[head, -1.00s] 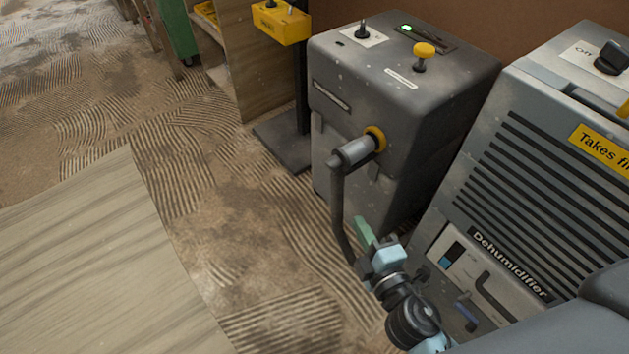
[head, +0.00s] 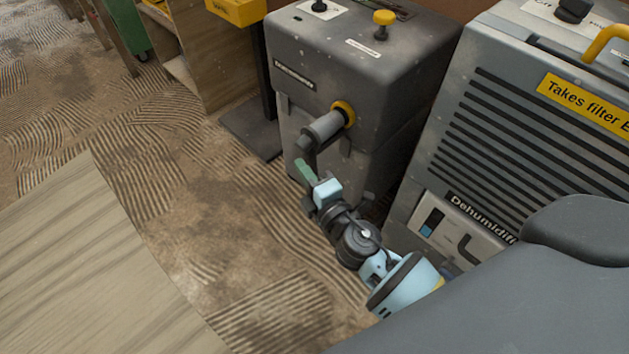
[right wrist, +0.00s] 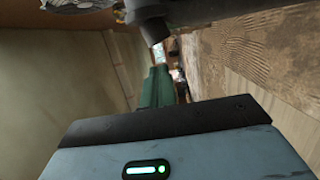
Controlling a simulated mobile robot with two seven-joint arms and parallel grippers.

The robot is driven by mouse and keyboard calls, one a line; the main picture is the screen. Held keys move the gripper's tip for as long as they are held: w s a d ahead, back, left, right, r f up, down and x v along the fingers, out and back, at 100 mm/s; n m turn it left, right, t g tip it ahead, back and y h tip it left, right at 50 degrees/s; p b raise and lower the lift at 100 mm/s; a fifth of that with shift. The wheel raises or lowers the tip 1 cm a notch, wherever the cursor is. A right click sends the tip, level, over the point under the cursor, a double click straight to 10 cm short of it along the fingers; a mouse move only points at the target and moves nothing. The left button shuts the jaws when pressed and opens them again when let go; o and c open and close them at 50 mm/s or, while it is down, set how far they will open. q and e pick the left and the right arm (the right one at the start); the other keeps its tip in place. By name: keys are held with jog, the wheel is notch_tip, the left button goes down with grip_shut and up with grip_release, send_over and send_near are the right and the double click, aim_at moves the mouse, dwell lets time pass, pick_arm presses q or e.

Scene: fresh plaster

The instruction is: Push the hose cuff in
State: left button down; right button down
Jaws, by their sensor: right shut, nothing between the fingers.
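The hose cuff (head: 324,128) is a grey cylinder on the front of the dark grey machine (head: 365,60). Its far end meets a yellow ring (head: 345,112); I cannot tell how deep it sits. The dark hose (head: 305,150) bends down from the cuff's near end, and its lower run is hidden behind my right gripper. My right gripper (head: 303,170), with green fingers, is shut and empty just below the cuff, apart from it in the picture. The green fingers show in the right wrist view (right wrist: 156,88), with a dark hose-like part (right wrist: 150,18) beyond them. My left gripper is out of view.
A grey dehumidifier (head: 480,120) stands close on the right. A pale wooden surface (head: 90,270) fills the lower left. The streaked floor (head: 190,190) between is open.

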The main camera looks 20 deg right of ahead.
aim_at(325, 140)
jog(key=w+d, duration=0.1)
jog(key=w, duration=0.1)
jog(key=w+d, duration=0.2)
jog(key=shift+w+d, duration=0.2)
jog(key=shift+w, duration=0.1)
jog(key=shift+d, duration=0.25)
jog(key=shift+w+d, duration=0.25)
jog(key=shift+d, duration=0.4)
jog(key=shift+w+d, duration=0.3)
jog(key=shift+d, duration=0.4)
jog(key=shift+w+d, duration=0.25)
jog(key=shift+d, duration=0.4)
